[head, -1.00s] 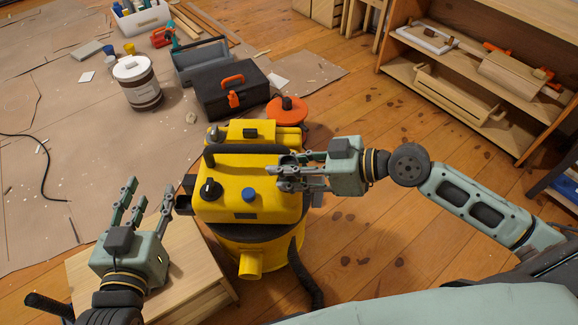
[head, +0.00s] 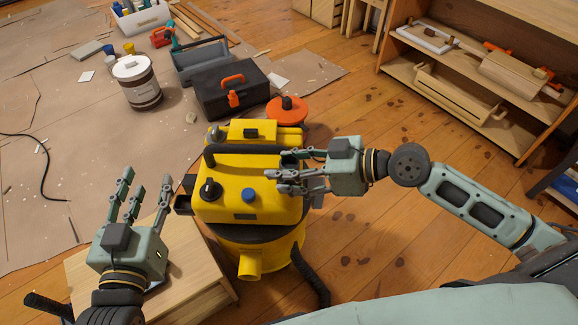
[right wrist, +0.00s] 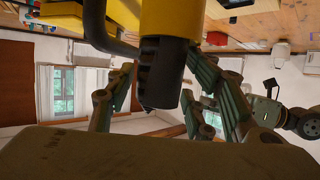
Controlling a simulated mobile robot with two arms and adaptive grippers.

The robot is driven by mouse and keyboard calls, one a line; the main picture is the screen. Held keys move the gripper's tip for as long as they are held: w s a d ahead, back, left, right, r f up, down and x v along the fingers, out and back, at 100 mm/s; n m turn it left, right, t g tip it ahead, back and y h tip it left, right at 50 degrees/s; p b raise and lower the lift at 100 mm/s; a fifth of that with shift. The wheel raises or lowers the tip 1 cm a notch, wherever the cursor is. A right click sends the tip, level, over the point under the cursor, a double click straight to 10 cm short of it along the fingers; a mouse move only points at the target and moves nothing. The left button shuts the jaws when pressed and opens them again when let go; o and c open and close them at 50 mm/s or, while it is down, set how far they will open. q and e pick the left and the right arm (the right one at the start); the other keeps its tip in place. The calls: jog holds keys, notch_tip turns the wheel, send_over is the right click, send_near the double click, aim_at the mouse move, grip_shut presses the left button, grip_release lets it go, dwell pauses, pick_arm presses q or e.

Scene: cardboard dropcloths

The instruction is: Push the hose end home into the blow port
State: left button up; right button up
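The yellow shop vacuum (head: 245,205) stands upright on the floor in front of me. In the right wrist view a black ribbed hose end (right wrist: 163,75) meets the lower end of a yellow tube (right wrist: 172,18), apparently the blow port. I cannot tell how deep it sits. My right gripper (head: 277,166) is at the vacuum's upper right side and hides this joint in the head view. Its fingers stand open on both sides of the hose end, with gaps showing in the wrist view. My left gripper (head: 145,190) is open and empty, left of the vacuum.
A low wooden box (head: 190,265) is under my left gripper. A yellow stub (head: 250,264) and a black hose (head: 311,276) are at the vacuum's front. A black toolbox (head: 235,90) and an orange reel (head: 287,110) stand behind. The floor to the right is clear.

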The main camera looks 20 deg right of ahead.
jog(key=shift+s+f, duration=0.1)
jog(key=shift+s, duration=0.05)
jog(key=shift+s+d, duration=0.1)
jog(key=shift+d, duration=0.05)
jog(key=v, duration=1.1)
jog(key=shift+d+r, duration=0.2)
jog(key=shift+r, duration=0.05)
jog(key=shift+s, duration=0.1)
jog(key=shift+c, duration=0.3)
